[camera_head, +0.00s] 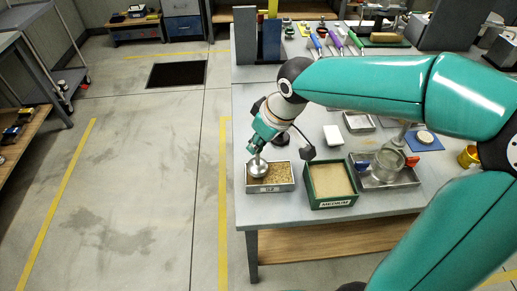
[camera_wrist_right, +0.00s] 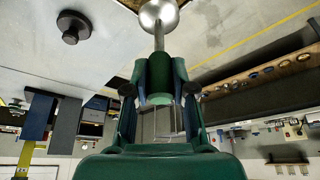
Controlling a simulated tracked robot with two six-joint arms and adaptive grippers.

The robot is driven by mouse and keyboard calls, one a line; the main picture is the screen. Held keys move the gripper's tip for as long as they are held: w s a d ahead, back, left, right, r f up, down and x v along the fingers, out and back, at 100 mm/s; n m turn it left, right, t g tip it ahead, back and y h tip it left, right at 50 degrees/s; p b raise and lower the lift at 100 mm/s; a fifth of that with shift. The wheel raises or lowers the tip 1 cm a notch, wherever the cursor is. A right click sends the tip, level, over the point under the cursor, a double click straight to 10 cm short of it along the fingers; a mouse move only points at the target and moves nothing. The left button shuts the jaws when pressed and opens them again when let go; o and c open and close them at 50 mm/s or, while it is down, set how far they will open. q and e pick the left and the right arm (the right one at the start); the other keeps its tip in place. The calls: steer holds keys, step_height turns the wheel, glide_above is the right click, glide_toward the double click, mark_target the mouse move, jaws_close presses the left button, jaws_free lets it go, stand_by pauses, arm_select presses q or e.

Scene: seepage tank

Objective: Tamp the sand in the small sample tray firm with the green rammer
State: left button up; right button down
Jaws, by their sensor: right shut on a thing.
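The small sample tray (camera_head: 271,188) is a grey metal box with a label on its front, at the front left of the bench, with tan sand in it. My right gripper (camera_head: 262,141) is above the tray's left part, shut on the green rammer (camera_head: 257,168). The rammer points down, and its round silver foot is at the left part of the sand; I cannot tell if it touches. In the right wrist view the rammer's green handle (camera_wrist_right: 160,76) sits between my fingers, its foot near the sand at the top edge. My left gripper is not in view.
A green box labelled MEDIUM (camera_head: 331,203), full of sand, stands just right of the tray. Beyond it is a metal tray (camera_head: 400,178) with a clear container. A dark knobbed weight (camera_wrist_right: 74,27) stands on the bench. Grey and blue upright blocks (camera_head: 271,42) stand behind.

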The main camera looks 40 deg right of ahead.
steer(key=shift+a+n, duration=0.25)
steer(key=shift+n, duration=0.25)
steer(key=s+d+f+m+p, duration=0.1)
steer(key=s+d+p, duration=0.1)
steer(key=d, duration=0.3)
steer(key=shift+s+d+p, duration=0.3)
steer(key=shift+s, duration=0.15)
stand_by(0.5)
steer(key=shift+f, duration=0.2)
steer(key=shift+f+b, duration=0.35)
steer(key=shift+b, duration=0.2)
